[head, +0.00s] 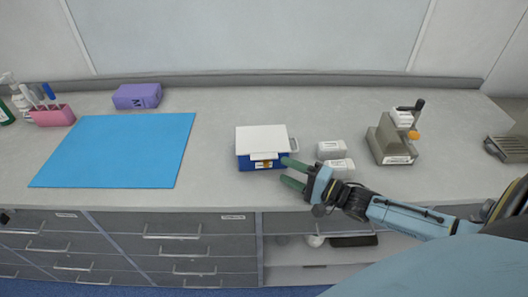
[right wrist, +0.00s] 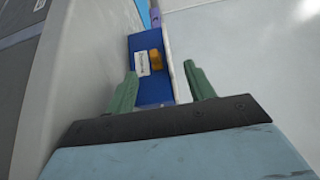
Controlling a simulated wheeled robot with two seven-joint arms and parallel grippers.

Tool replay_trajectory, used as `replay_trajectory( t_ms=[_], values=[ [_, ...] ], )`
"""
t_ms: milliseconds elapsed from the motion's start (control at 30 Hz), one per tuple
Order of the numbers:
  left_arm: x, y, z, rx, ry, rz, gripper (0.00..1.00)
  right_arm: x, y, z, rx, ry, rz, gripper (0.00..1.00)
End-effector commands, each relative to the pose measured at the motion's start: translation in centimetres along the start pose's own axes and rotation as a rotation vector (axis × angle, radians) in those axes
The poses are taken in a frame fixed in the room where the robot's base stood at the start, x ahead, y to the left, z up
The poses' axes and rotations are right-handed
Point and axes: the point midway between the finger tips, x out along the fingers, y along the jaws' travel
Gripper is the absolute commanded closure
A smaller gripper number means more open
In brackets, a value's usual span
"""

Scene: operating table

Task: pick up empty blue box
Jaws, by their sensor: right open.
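A blue box (head: 244,163) with a white lid (head: 260,138) sits near the front edge of the table in the head view. Whether it is empty cannot be seen. My right gripper (head: 287,171) is open and empty at the box's right front corner, its green fingers pointing toward it. In the right wrist view the blue box (right wrist: 146,91) shows ahead with a label and an orange patch, between and beyond the open fingers (right wrist: 160,80) of my right gripper. My left gripper is not in view.
Two small white boxes (head: 331,149) stand right of the blue box. A grey-green device (head: 388,142) stands further right. A blue mat (head: 120,150) lies left, with a purple box (head: 137,96) and a pink holder (head: 54,116) behind it. The table between mat and box is clear.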

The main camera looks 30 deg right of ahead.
Motion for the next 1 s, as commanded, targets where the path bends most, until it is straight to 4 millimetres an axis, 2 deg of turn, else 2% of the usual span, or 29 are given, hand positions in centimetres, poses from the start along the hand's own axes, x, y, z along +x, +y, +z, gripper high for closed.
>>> replay_trajectory(
  t_ms=[300, 400, 700, 1000],
  values=[
    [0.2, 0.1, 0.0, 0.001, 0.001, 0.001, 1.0, 4.4, -0.1, 0.0, 0.001, 0.001, -0.003, 0.46],
    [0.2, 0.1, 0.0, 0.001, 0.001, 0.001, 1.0, 5.3, 0.0, 0.0, -0.001, 0.0, 0.0, 0.46],
    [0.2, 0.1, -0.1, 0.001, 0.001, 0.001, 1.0, 5.6, 0.0, 0.0, 0.0, 0.0, 0.001, 0.46],
    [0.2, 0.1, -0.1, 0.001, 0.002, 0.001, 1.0, 5.6, 0.0, 0.0, 0.0, 0.0, 0.001, 0.86]
  ],
)
